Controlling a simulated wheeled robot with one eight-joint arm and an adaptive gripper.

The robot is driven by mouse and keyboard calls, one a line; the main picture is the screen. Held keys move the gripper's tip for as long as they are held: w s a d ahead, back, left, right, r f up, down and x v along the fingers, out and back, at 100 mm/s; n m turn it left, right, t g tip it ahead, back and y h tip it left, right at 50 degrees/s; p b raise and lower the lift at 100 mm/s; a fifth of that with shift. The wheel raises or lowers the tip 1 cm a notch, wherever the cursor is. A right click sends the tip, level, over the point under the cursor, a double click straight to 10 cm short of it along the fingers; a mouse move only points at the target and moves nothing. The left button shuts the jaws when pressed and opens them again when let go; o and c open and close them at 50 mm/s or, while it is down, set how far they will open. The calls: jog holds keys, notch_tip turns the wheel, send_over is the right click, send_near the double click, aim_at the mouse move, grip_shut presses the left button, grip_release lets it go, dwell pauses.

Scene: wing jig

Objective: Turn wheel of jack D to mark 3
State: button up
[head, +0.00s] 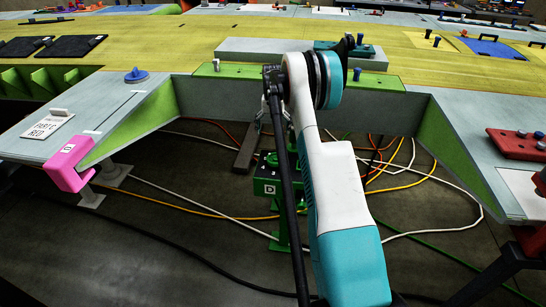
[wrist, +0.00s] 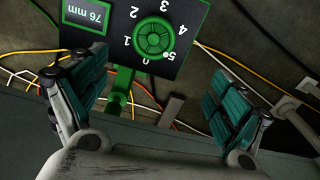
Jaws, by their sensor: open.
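Jack D (head: 265,187) is a green stand with a "D" label, below the gap in the bench and partly hidden by my arm in the head view. In the wrist view, its green round wheel (wrist: 153,38) sits on a dark dial plate (wrist: 185,14) numbered 0 to 5. A small white dot shows at the wheel's lower right edge, beside the 5. The head view mostly hides my gripper.
Orange, white and green cables (head: 185,208) lie on the floor around the jack. The bench edge (head: 420,93) and sloping green-sided panels flank the gap. A pink block (head: 68,165) is at left, a red plate (head: 515,143) at right.

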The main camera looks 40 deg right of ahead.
aim_at(276, 157)
jog(key=shift+m, duration=0.3)
jog(key=f+b, duration=0.1)
jog(key=f, duration=0.4)
jog(key=d+f+b, duration=0.1)
jog(key=f+b, duration=0.1)
jog(key=f, duration=0.3)
jog(key=f+b, duration=0.1)
jog(key=f, duration=0.4)
jog(key=shift+s+d+f, duration=0.1)
jog(key=shift+d+f, duration=0.05)
jog(key=shift+f, duration=0.2)
jog(key=c, duration=1.1)
